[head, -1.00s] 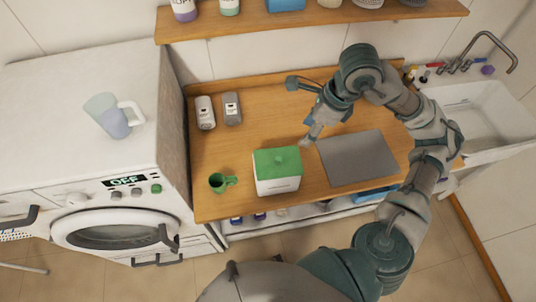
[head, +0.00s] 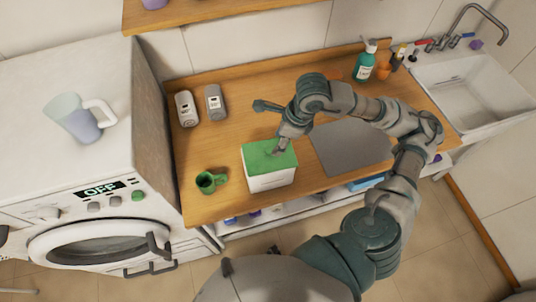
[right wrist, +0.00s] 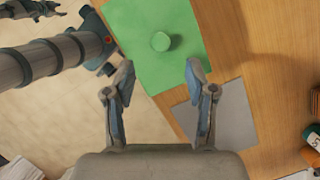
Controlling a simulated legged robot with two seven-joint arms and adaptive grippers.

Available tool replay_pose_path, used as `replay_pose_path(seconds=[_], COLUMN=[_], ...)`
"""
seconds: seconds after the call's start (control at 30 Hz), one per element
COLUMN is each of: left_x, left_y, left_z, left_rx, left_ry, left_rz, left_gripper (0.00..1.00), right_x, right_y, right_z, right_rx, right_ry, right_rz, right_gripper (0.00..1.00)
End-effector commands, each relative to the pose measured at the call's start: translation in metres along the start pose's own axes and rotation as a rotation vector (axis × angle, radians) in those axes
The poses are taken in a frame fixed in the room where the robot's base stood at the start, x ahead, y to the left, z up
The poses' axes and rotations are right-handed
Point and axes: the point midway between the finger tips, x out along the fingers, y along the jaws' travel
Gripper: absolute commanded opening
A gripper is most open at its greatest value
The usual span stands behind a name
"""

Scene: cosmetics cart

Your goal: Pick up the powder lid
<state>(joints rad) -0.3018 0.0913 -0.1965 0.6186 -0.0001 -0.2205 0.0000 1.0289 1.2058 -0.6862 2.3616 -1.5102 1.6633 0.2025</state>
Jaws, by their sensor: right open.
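The powder lid (head: 262,152) is green and flat and sits on a white box (head: 270,181) near the counter's front edge. In the right wrist view the lid (right wrist: 150,75) shows a round green knob (right wrist: 161,41). My right gripper (head: 279,151) is over the lid in the head view and partly covers it. In the right wrist view my right gripper (right wrist: 160,72) is open and empty, its fingers spread over the lid, with the knob beyond the fingertips. What looks like my left gripper (right wrist: 32,9) shows at that view's top left corner, too small to read.
A green mug (head: 210,182) stands left of the box. A grey mat (head: 350,149) lies to the right. A teal pump bottle (head: 364,65) is at the back, near the sink (head: 470,90). The washing machine (head: 65,195) is at left.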

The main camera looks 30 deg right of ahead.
Motion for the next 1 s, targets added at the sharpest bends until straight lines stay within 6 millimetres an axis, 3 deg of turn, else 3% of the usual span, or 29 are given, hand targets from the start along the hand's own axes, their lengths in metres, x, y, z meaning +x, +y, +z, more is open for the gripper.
replay_pose_path(seconds=[0.23, 0.5, 0.77, 0.8, 0.93, 1.0], left_x=[-0.002, -0.008, -0.008, -0.008, -0.008, -0.008], left_y=[0.013, 0.017, 0.006, 0.005, 0.005, 0.005], left_z=[-0.005, -0.008, -0.006, -0.006, -0.006, -0.006], left_rx=[-0.004, -0.001, 0.001, 0.000, 0.000, -0.001], left_ry=[0.007, 0.011, 0.008, 0.008, 0.008, 0.008], left_rz=[0.015, 0.020, 0.007, 0.006, 0.006, 0.006], left_gripper=[0.49, 0.49, 0.49, 0.49, 0.49, 0.49], right_x=[0.020, 0.059, 0.065, 0.065, 0.065, 0.065], right_y=[0.002, 0.005, 0.002, 0.002, 0.002, 0.002], right_z=[0.004, 0.012, 0.009, 0.009, 0.009, 0.009], right_rx=[-0.002, -0.002, -0.002, -0.002, -0.001, -0.001], right_ry=[0.001, 0.005, 0.001, 0.000, 0.000, 0.001], right_rz=[0.000, -0.002, -0.001, -0.001, -0.001, -0.001], right_gripper=[0.56, 0.56, 0.56, 0.53, 0.21, 0.11])
